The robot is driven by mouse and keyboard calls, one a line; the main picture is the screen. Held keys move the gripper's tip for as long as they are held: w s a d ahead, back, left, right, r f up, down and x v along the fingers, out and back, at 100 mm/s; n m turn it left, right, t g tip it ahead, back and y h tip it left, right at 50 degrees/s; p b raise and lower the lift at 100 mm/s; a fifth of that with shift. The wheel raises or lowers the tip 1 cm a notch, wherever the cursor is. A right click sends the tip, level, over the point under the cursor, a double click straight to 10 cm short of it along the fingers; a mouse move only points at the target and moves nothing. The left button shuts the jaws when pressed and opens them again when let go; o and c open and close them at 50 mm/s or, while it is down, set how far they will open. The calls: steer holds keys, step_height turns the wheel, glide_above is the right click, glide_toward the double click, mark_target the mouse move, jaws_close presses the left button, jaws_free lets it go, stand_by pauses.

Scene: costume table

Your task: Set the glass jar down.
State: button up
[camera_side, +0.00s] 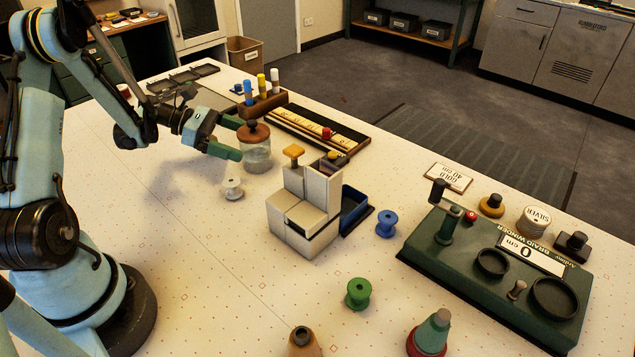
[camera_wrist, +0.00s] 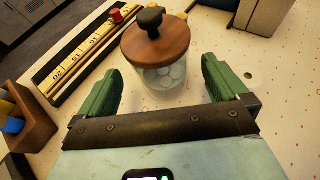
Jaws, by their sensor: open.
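The glass jar (camera_side: 257,157) stands upright on the white table, with a brown wooden lid (camera_side: 253,133) and a dark knob on top. In the wrist view the jar (camera_wrist: 163,78) shows pale round things inside, under its lid (camera_wrist: 156,42). My gripper (camera_side: 232,139) is open, with its green fingers at the jar's near side. In the wrist view the fingertips of my gripper (camera_wrist: 160,75) are spread wide to either side of the jar, with visible gaps. The jar's base is partly hidden in the wrist view.
A wooden holder (camera_side: 264,104) with coloured tubes and a ruler board (camera_side: 318,130) lie just behind the jar. A white spool (camera_side: 232,188) stands in front of it. A grey box unit (camera_side: 303,215) is to the right.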

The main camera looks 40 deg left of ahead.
mark_target(252, 121)
steer(key=x, duration=0.5)
steer(key=shift+c, duration=0.5)
steer(key=c, duration=1.6)
steer(key=shift+o, duration=0.2)
step_height(252, 121, up, 10)
steer(key=shift+f, duration=0.1)
steer(key=s+d+r+n+t+y, duration=0.1)
steer(key=d+r+n+t+y, duration=0.1)
steer(key=d+r, duration=0.4)
steer(key=s+d+r+n+t+y, duration=0.2)
steer(key=d+r+n+y, duration=0.2)
steer(key=r, duration=0.7)
steer(key=shift+d+r+n+y, duration=0.3)
steer(key=shift+d+r+n, duration=0.1)
steer(key=shift+d, duration=0.55)
